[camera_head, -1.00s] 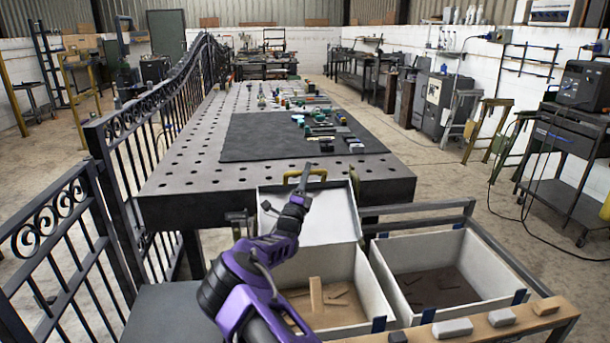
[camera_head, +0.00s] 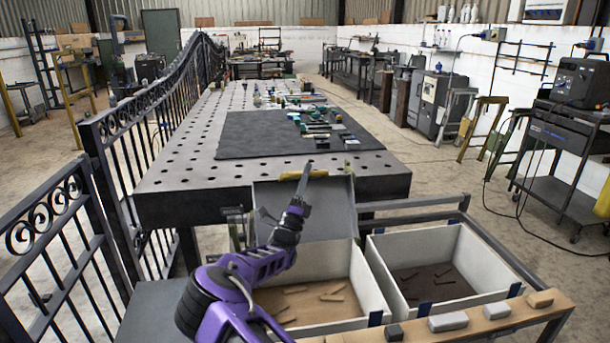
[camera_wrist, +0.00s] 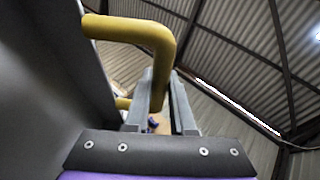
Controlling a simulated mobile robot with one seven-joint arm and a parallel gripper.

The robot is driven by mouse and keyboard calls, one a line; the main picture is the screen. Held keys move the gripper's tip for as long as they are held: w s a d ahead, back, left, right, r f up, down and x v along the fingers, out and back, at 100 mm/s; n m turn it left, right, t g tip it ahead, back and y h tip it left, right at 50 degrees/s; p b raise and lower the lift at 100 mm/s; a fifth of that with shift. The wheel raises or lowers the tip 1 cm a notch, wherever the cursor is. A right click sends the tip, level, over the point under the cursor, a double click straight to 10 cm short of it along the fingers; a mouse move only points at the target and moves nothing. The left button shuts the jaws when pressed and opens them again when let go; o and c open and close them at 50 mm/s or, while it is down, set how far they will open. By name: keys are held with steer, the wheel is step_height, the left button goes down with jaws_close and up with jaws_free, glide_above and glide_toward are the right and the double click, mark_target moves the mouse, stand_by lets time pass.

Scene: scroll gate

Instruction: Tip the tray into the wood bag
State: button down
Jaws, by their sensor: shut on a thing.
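The grey tray (camera_head: 335,218) is tilted steeply up on edge behind and above the left bin (camera_head: 352,276). Its inner face, turned towards the head camera, looks empty where it shows; my arm hides its left part. My gripper (camera_head: 307,172) is shut on the tray's yellow handle (camera_head: 290,176) at the top edge. In the wrist view the yellow handle (camera_wrist: 150,35) passes between the fingers (camera_wrist: 160,92), beside the dark tray wall (camera_wrist: 45,95). The left bin has a tan floor with several thin brown pieces lying on it. No label marks it as the wood bag.
A second bin (camera_head: 476,258) with a dark floor and several dark pieces stands to the right. A wooden ledge (camera_head: 470,325) with small blocks runs in front. The perforated table (camera_head: 180,180) is behind, and a black iron gate (camera_head: 130,150) stands left.

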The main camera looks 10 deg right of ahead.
steer(key=shift+s, duration=0.15)
steer(key=c, duration=0.8)
jaws_free()
steer(key=shift+s, duration=0.1)
steer(key=shift+o, duration=0.2)
steer(key=shift+s+a+f, duration=0.2)
steer(key=shift+f, duration=0.15)
steer(key=v, duration=1.6)
steer(key=shift+f, duration=0.15)
steer(key=shift+s+a, duration=0.1)
steer(key=shift+s, duration=0.05)
